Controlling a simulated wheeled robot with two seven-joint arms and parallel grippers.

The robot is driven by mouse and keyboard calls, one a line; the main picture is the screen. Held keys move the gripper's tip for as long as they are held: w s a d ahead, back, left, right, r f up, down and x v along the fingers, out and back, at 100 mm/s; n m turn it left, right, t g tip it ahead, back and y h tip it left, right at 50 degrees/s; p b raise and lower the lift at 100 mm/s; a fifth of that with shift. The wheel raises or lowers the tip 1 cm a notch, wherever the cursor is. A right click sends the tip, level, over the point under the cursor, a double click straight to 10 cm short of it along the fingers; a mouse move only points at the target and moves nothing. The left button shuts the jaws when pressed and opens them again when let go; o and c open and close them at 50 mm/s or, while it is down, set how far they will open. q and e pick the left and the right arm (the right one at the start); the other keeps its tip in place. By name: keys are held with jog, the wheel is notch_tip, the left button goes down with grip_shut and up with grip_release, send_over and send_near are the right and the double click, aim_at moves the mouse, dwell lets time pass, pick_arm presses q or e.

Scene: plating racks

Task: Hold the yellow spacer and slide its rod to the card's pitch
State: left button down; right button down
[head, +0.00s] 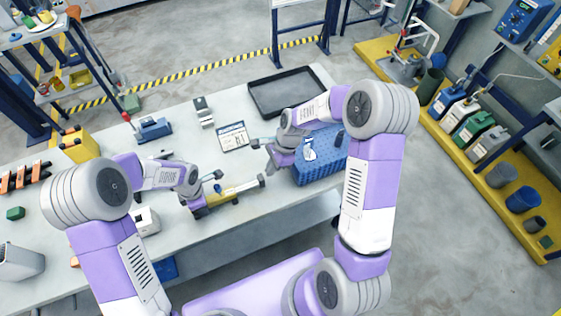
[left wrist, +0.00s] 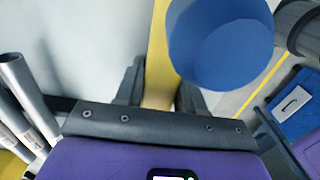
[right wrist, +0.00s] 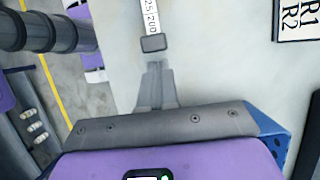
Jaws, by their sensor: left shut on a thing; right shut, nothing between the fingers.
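The yellow spacer (head: 224,195) lies along the table's front part, and my left gripper (head: 199,207) is shut on its body. The left wrist view shows the yellow body (left wrist: 158,60) between the fingers and a large blue knob (left wrist: 220,40) beside it. The spacer's pale rod (head: 249,185) points right and ends in a dark grey block; the right wrist view shows the rod's printed scale (right wrist: 150,15) and the block (right wrist: 153,43). My right gripper (right wrist: 155,72) is shut and empty just short of that block; contact is unclear. The card (head: 233,136) lies behind it.
A blue rack (head: 320,172) stands right of my right gripper. A black tray (head: 286,92) lies at the back right. A small blue fixture (head: 154,129) and a yellow box (head: 80,146) stand at the left. The table around the card is mostly clear.

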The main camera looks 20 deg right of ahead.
jog(key=shift+a, duration=0.3)
jog(key=shift+a, duration=0.7)
jog(key=shift+d, duration=0.1)
